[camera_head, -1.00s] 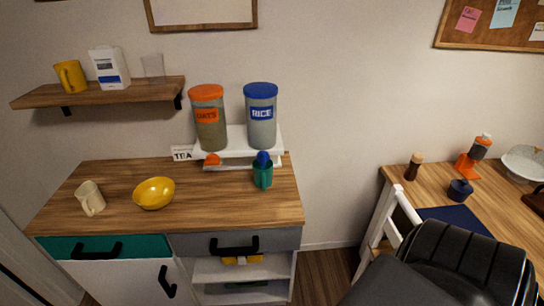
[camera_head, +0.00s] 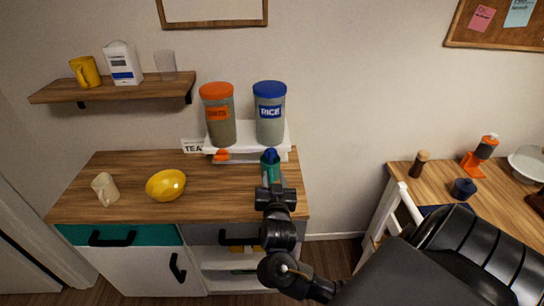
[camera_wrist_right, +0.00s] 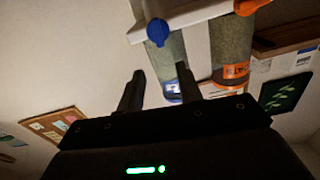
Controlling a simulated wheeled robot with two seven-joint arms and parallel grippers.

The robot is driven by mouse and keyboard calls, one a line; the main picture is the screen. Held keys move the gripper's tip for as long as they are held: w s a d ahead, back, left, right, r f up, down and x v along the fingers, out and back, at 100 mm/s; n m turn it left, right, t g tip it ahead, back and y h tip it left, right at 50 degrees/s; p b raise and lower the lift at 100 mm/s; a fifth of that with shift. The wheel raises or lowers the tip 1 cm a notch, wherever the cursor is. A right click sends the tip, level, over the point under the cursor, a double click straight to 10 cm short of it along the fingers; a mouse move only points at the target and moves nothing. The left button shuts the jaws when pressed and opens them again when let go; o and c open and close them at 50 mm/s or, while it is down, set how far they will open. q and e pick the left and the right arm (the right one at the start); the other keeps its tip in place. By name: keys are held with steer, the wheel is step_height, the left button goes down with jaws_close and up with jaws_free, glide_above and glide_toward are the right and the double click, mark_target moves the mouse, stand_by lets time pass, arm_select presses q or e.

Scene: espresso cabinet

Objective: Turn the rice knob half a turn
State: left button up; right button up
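The rice canister (camera_head: 270,115) is grey with a blue lid and a RICE label. It stands on the white dispenser stand (camera_head: 282,143) at the back of the cabinet. Its blue knob (camera_head: 270,155) is below it, partly above the green cup (camera_head: 270,172). In the right wrist view, which looks upside down, the blue rice knob (camera_wrist_right: 157,32) lies beyond the fingertips, between their lines. My right gripper (camera_head: 271,185) is in front of the knob and cup, hiding part of the cup. Its fingers (camera_wrist_right: 158,78) are apart with nothing between them. My left gripper is not in view.
The oats canister (camera_head: 218,117) with its orange knob (camera_head: 221,155) stands left of the rice. A shelf (camera_head: 130,90) hangs above.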

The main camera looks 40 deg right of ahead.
mark_target(272, 154)
steer(key=p+x, duration=0.2)
steer(key=x, duration=0.7)
steer(key=shift+w+d, duration=0.2)
steer(key=shift+w, duration=0.1)
steer(key=shift+w+d, duration=0.4)
steer(key=shift+w, duration=0.05)
steer(key=shift+f, duration=0.1)
jaws_close()
